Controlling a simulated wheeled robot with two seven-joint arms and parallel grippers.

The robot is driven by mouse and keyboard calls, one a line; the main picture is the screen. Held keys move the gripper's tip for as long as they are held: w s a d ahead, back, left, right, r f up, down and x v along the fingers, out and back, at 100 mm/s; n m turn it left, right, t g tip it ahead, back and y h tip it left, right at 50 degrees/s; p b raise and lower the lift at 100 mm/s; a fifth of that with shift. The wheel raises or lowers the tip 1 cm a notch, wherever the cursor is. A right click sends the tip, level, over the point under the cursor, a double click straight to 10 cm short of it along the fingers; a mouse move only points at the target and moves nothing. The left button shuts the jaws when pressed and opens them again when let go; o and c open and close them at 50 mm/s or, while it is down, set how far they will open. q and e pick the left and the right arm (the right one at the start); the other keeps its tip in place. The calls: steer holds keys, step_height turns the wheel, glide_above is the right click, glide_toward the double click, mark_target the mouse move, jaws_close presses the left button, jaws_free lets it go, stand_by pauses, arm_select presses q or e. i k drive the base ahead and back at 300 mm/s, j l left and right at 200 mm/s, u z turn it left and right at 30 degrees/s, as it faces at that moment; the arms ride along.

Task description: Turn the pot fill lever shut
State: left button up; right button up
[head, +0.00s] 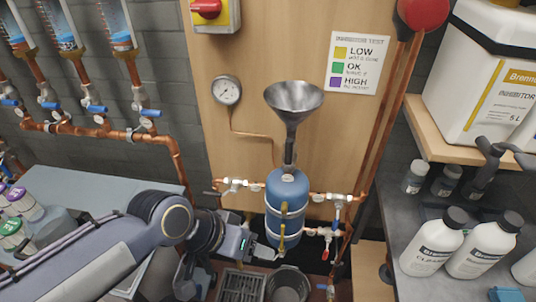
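The blue dosing pot (288,190) stands upright against the wooden board, with a grey metal funnel (293,97) above it on a narrow neck. A small yellow lever (282,240) hangs at the front of the pot. A red-handled valve (325,254) is at its lower right. Which lever is the pot fill lever is not clear from this view. My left gripper (266,254) is close to the pot's lower left, near the yellow lever. Its fingertips are too small to show their gap or any contact.
Copper pipes with white valves flank the pot. A grey crate (240,285) and a dark bucket (288,283) stand below. A shelf with a large white container (490,75) and a counter with white bottles (432,243) are on the right. A gauge (227,91) hangs on the board.

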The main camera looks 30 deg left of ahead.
mark_target(288, 164)
steer(key=j+u, duration=0.1)
steer(key=u, duration=0.25)
steer(key=j+u, duration=0.15)
steer(key=u, duration=0.25)
